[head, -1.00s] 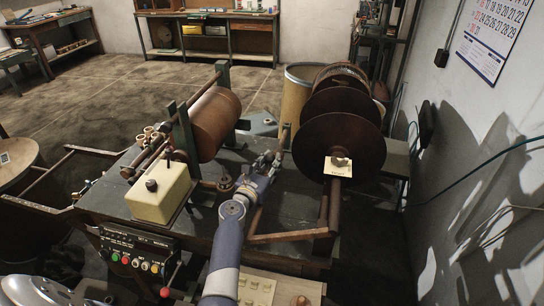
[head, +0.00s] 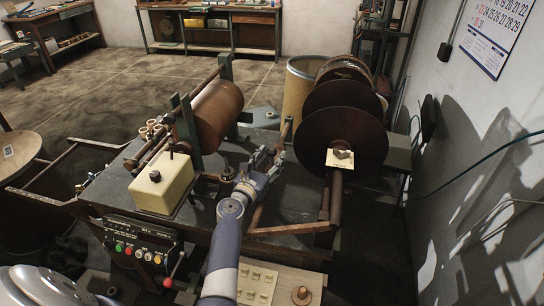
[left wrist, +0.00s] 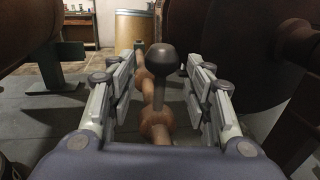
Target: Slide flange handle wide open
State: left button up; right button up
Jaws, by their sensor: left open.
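The flange handle appears to be the upright lever with a dark ball knob (left wrist: 188,56) in the left wrist view. It rises beside a brown rod with rounded collars (left wrist: 157,122). My left gripper (left wrist: 160,88) is open, with its fingers on both sides of the lever and rod; a gap shows on each side. In the head view my left gripper (head: 270,158) is at the middle of the machine bench, between the brown drum (head: 218,115) and the large dark reel discs (head: 342,140). The knob is too small to make out there. My right gripper is not in view.
A cream box with a knob (head: 162,185) stands left of my left arm. A control panel with buttons (head: 138,250) is on the bench's front. A tan barrel (head: 298,88) stands behind, and a wall (head: 475,150) bounds the right side.

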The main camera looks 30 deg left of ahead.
pick_arm(q)
jog(key=s, duration=0.5)
jog(key=shift+s+d, duration=0.15)
jog(key=shift+s, duration=0.25)
jog(key=shift+f, duration=0.1)
